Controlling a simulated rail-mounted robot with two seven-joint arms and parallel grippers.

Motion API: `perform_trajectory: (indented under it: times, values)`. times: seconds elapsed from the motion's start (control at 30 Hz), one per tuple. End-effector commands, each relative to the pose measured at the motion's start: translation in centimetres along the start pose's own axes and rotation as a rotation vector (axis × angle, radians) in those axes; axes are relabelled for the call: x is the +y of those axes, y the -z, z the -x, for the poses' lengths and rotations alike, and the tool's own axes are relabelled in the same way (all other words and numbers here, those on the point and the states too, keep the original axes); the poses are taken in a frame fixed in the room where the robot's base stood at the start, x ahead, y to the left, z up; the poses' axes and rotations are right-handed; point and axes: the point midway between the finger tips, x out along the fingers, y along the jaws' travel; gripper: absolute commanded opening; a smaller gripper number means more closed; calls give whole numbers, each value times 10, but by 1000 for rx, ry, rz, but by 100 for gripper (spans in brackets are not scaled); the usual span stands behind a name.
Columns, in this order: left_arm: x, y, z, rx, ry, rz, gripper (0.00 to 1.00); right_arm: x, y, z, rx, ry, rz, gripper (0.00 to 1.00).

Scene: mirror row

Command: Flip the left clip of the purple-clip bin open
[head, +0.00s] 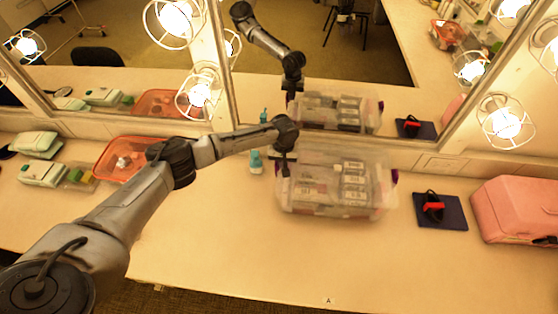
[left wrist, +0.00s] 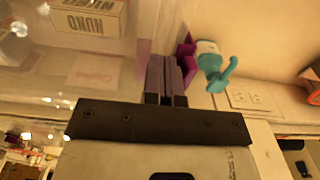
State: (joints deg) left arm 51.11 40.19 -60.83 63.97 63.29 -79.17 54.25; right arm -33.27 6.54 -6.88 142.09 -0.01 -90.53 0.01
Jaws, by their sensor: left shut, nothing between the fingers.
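The clear bin with purple clips (head: 335,208) stands on the counter against the mirror, with small labelled boxes inside. Its right purple clip (head: 394,177) shows at the right end. My left gripper (head: 284,168) points down at the bin's left end. In the left wrist view its fingers (left wrist: 166,80) are shut with nothing between them, close beside the bin's clear wall (left wrist: 100,75). The purple left clip (left wrist: 187,48) shows just beyond and to the right of the fingers. Contact cannot be told. My right gripper is not in view.
A teal-topped bottle (head: 255,162) stands just left of the bin and shows close by in the left wrist view (left wrist: 212,65). An orange tray (head: 118,160) is farther left. A dark pad (head: 440,213) and pink case (head: 515,208) are right. The front counter is clear.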

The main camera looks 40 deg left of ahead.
Motion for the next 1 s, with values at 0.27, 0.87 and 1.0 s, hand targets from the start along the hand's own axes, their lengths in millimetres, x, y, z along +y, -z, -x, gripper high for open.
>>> perform_trajectory:
  times: [0.27, 0.87, 1.0]
  values:
    - [-11, 0, -3, -1, 4, 1, 0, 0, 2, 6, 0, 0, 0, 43]
    - [-36, -1, -12, -4, 17, 4, 0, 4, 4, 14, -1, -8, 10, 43]
    - [-41, -1, -13, -2, 18, 4, 0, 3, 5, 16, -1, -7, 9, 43]
